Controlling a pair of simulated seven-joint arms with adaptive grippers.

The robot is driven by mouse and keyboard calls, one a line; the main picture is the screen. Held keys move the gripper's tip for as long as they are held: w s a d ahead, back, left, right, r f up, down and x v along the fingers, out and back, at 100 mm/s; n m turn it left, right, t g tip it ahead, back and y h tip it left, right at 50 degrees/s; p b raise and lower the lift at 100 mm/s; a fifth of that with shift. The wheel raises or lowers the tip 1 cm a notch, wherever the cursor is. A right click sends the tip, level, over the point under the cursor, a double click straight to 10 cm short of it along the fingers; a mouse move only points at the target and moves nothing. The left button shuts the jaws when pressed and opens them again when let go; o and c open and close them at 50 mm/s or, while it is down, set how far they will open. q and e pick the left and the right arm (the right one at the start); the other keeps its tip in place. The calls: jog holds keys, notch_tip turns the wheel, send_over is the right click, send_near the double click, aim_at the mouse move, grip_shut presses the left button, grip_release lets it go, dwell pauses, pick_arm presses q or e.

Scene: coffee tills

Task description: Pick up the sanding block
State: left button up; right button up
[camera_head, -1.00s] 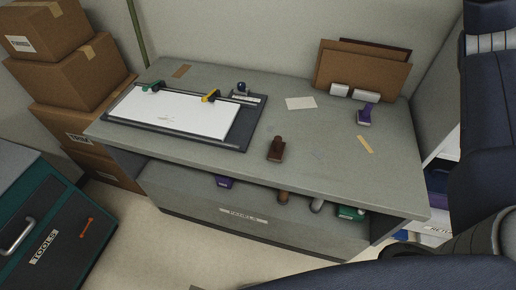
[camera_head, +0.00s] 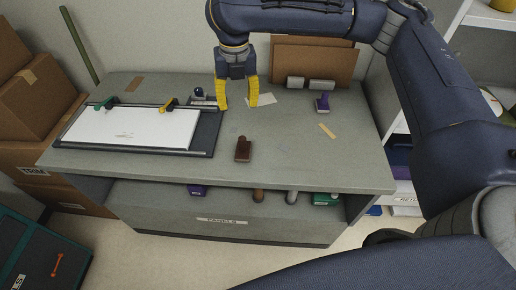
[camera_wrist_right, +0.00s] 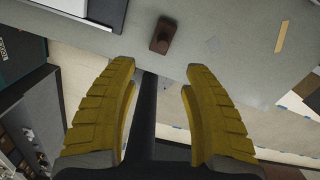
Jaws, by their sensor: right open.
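A dark brown block with a rounded upright grip (camera_head: 243,149) stands on the grey worktop (camera_head: 285,160), near its front edge; it looks like the sanding block. It also shows in the right wrist view (camera_wrist_right: 162,36), beyond the fingertips. My right gripper (camera_head: 237,106) has its yellow fingers spread and pointing down, above the worktop and farther back than the block. Nothing is between its fingers (camera_wrist_right: 160,68). My left gripper is out of view.
A paper trimmer (camera_head: 130,130) with a white sheet lies to the left. Several tools sit on the shelf below, including a green one (camera_head: 326,199). The worktop around the block is clear.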

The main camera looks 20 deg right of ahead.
send_over(243, 146)
jog(key=shift+g, duration=0.3)
jog(key=f, duration=0.4)
jog(key=w+f, duration=0.1)
jog(key=f, duration=0.1)
jog(key=shift+d+f, duration=0.2)
jog(key=shift+f, duration=0.15)
notch_tip(243, 146, down, 6)
jog(key=shift+f, duration=0.5)
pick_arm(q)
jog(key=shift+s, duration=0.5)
pick_arm(e)
jog(key=shift+w+f, duration=0.1)
jog(key=shift+f, duration=2.55)
jog(key=shift+c, duration=0.2)
grip_shut()
